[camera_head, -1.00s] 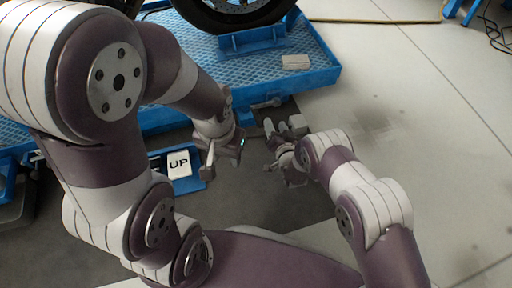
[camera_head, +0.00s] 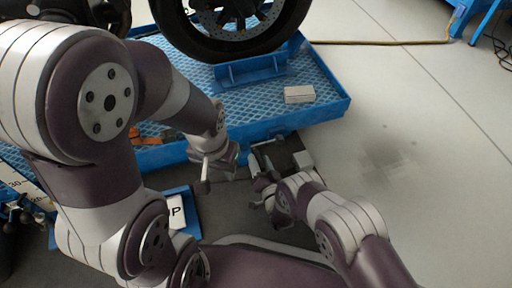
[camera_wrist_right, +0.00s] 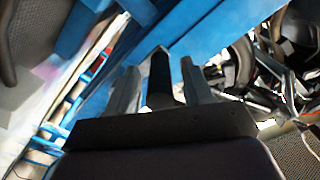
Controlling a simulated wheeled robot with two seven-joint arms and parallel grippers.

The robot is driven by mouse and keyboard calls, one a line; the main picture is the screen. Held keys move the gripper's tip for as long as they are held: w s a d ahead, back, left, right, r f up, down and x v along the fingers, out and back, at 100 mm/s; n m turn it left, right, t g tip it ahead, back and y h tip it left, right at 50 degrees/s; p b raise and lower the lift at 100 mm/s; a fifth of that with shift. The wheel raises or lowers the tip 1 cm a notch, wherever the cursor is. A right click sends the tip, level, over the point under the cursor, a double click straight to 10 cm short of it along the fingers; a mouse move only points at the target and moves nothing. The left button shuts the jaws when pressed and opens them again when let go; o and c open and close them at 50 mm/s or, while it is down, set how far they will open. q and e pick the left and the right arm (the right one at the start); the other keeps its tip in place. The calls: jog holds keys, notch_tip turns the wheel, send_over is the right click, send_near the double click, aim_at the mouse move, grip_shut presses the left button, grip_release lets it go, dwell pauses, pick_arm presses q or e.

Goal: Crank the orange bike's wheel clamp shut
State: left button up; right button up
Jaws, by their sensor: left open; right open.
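The bike's black wheel (camera_head: 232,45) stands in a blue wheel clamp (camera_head: 250,70) on the blue lift platform (camera_head: 325,107). A grey crank (camera_head: 268,142) sticks out at the platform's front edge. My right gripper (camera_head: 258,172) is open just below the crank. In the right wrist view, a dark cylinder (camera_wrist_right: 160,82), apparently the crank's grip, lies between the open fingers of my right gripper (camera_wrist_right: 160,92); contact cannot be told. My left gripper (camera_head: 216,175) is open and empty, left of the crank by the platform edge.
A pale block (camera_head: 299,94) lies on the platform's right part. An orange item (camera_head: 137,136) lies at its left. A blue pedal with an UP label (camera_head: 175,212) is on the floor, partly hidden by my left arm.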

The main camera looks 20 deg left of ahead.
pick_arm(q)
jog(key=shift+w+a+r, duration=0.1)
jog(key=shift+w+a, duration=0.1)
jog(key=shift+w, duration=0.15)
pick_arm(e)
jog(key=shift+w+a, duration=0.2)
jog(key=shift+w, duration=0.05)
grip_shut()
pick_arm(q)
jog(key=shift+r, duration=0.1)
pick_arm(e)
jog(key=shift+r, duration=0.15)
